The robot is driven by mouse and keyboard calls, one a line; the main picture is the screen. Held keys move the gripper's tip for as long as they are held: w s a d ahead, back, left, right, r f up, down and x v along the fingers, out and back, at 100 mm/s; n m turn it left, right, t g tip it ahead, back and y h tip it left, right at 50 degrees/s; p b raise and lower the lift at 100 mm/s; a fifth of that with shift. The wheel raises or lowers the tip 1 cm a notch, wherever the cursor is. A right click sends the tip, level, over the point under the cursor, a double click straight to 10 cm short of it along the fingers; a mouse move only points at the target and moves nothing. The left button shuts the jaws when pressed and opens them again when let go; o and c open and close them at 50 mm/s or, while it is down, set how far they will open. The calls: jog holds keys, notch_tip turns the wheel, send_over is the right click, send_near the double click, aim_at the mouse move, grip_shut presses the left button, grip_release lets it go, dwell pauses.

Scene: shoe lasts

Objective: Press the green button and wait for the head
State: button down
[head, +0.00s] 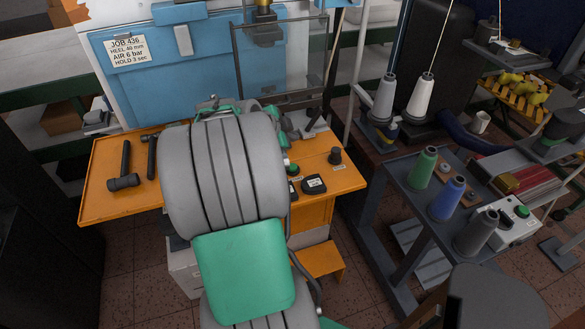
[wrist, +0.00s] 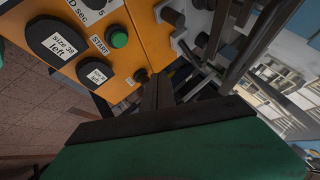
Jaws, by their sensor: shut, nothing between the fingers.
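The green button (wrist: 119,38) sits on the orange panel beside a START label in the wrist view. In the head view the green button (head: 293,169) shows just right of my arm, on the orange table's front part. My gripper (wrist: 158,88) is shut and empty, its dark fingers together. Its tips appear apart from the button, lower and to the right of it in the wrist view. In the head view my grey and green arm hides the gripper. The machine's head (head: 265,33), a dark block under a brass part, hangs above the table at the back.
A blue machine (head: 215,65) with a job card (head: 139,50) stands behind the orange table (head: 100,190). Two hammers (head: 124,178) lie at the left. Dark pieces labelled size 38 left (wrist: 57,40) lie near the button. A dark knob (head: 335,156) and a spool cart (head: 400,180) are at the right.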

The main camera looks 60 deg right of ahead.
aim_at(290, 168)
notch_tip(290, 168, down, 8)
jog(key=b, duration=0.4)
jog(key=shift+w+f, duration=0.1)
jog(key=shift+f, duration=0.15)
jog(key=shift+f+b, duration=0.15)
jog(key=shift+b, duration=0.15)
dwell(1.7)
jog(key=shift+f+b, duration=0.45)
jog(key=shift+b, duration=0.25)
jog(key=shift+a+f+b, duration=0.1)
jog(key=shift+f+b, duration=0.4)
jog(key=shift+b, duration=0.1)
dwell(0.4)
jog(key=shift+r, duration=0.95)
